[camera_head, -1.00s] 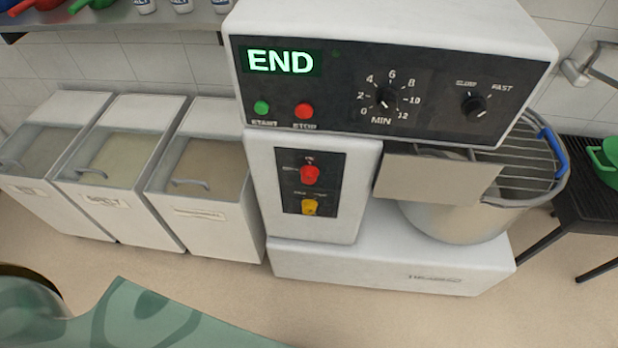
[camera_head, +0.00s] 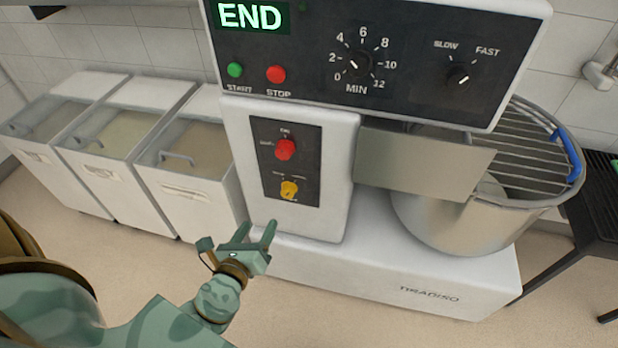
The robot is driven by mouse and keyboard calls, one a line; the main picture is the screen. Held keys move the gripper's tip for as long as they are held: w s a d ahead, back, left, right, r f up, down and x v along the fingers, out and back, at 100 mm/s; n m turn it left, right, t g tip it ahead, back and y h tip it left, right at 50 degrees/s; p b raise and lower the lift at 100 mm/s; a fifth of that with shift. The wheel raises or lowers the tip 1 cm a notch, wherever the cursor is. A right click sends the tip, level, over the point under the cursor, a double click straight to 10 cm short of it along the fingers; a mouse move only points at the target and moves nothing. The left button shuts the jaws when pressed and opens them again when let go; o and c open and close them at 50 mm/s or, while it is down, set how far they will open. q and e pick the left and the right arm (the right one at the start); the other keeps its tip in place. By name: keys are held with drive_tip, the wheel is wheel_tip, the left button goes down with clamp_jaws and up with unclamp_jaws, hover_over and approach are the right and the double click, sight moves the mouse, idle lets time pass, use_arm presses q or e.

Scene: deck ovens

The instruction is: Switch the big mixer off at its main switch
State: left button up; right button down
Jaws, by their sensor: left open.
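The big mixer (camera_head: 390,277) stands in the middle, its display (camera_head: 250,17) reading END. On its front column is a dark panel (camera_head: 306,170) with a red rotary switch (camera_head: 285,149) above a yellow knob (camera_head: 289,189). The small lettering around both is too blurred to read fully. My left gripper (camera_head: 253,233) is open and empty, in front of the mixer's lower left, below the dark panel and apart from both knobs. My right gripper is not in view.
The upper panel has a green start button (camera_head: 235,70), a red stop button (camera_head: 276,74), a minute dial (camera_head: 357,64) and a speed knob (camera_head: 458,76). A steel bowl (camera_head: 450,222) with a wire guard (camera_head: 500,135) is at right. Lidded bins (camera_head: 187,199) stand at left.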

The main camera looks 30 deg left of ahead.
use_arm(q)
wheel_tip(320, 180, up, 6)
drive_tip(key=d+m+t, duration=0.2)
drive_tip(key=m, duration=0.2)
approach(282, 156)
drive_tip(key=shift+y, duration=0.4)
drive_tip(key=x, duration=0.8)
drive_tip(key=shift+w+d+b, duration=0.25)
drive_tip(key=shift+w+b, duration=0.1)
drive_tip(key=shift+b, duration=0.05)
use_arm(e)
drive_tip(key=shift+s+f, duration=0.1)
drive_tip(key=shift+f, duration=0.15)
use_arm(q)
drive_tip(key=shift+c, duration=0.4)
drive_tip(key=c, duration=0.9)
